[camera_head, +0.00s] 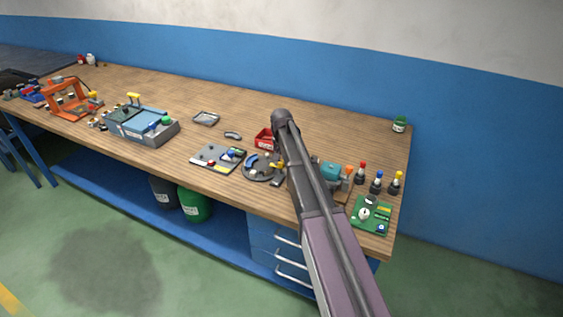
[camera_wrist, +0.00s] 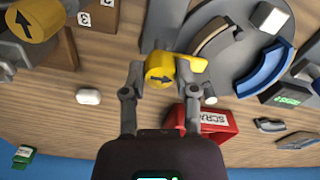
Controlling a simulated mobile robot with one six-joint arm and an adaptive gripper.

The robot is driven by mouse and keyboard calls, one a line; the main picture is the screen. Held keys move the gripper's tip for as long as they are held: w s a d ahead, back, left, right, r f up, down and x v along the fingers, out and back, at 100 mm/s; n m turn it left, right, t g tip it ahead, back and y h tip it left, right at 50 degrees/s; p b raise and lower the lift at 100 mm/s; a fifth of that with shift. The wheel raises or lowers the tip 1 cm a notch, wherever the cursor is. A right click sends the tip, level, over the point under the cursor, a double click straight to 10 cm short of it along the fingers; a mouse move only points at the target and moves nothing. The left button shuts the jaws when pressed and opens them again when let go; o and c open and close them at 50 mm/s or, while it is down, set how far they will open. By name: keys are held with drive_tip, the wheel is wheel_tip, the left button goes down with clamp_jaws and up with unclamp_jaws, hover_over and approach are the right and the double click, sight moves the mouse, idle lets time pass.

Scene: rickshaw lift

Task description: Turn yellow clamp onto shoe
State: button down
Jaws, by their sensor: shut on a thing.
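The clamp sits at the edge of a round grey plate (camera_wrist: 233,84). On the plate are a blue curved shoe (camera_wrist: 267,70) and a grey curved shoe with a tan lining (camera_wrist: 213,38). The clamp's arm tip appears apart from the blue shoe. In the head view, the plate (camera_head: 256,178) shows partly, with the blue shoe (camera_head: 251,161); my arm hides the gripper.
A red scrap bin (camera_wrist: 222,125) stands close by my right finger in the wrist view. Another yellow knob with an arrow (camera_wrist: 36,20) is at upper left. A white piece (camera_wrist: 88,97) lies on the wood. In the head view, a green board (camera_head: 371,216) lies at right.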

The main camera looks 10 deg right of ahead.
drive_tip(key=shift+m, duration=0.3)
drive_tip(key=shift+c, duration=1.9)
unclamp_jaws()
